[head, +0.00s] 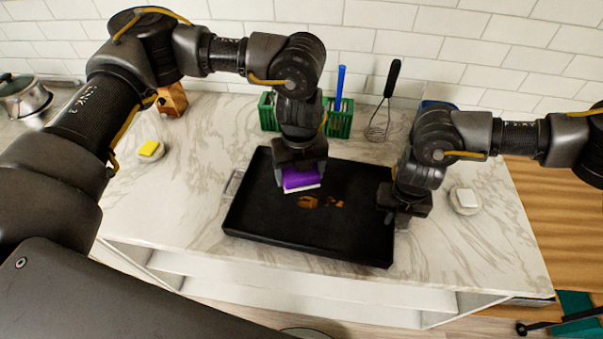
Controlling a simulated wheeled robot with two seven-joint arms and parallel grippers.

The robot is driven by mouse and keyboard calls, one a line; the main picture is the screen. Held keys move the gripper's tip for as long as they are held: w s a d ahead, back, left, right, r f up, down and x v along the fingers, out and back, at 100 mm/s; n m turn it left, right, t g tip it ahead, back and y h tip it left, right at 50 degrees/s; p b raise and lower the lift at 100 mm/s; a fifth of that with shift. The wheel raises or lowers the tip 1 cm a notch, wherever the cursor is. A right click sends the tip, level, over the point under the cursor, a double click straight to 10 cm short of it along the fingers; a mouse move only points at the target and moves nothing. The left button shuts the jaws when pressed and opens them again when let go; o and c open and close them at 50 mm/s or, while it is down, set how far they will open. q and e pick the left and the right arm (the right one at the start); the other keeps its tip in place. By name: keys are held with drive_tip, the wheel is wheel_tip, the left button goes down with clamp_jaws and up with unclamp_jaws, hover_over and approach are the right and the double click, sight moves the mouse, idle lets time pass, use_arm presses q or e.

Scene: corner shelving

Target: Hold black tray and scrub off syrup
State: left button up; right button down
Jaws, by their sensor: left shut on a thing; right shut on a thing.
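The black tray (290,229) lies flat on the marble counter, with a metal handle (233,185) at its left side. Brown syrup patches (322,201) show near the middle of its floor. My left gripper (299,172) is shut on a purple and white scrubber (301,180), over the tray just left of and behind the syrup. I cannot tell whether the scrubber touches the tray floor. My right gripper (402,214) is shut at the tray's right edge. Its fingertips and the right handle are mostly hidden by the gripper.
A yellow sponge (149,149) sits on a small dish at left, and a white block (466,197) on a dish at right. A green caddy (340,120) and a whisk (381,112) stand behind the tray. A pot (24,99) is at far left.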

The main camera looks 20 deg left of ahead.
use_arm(q)
drive_tip(key=shift+n, duration=1)
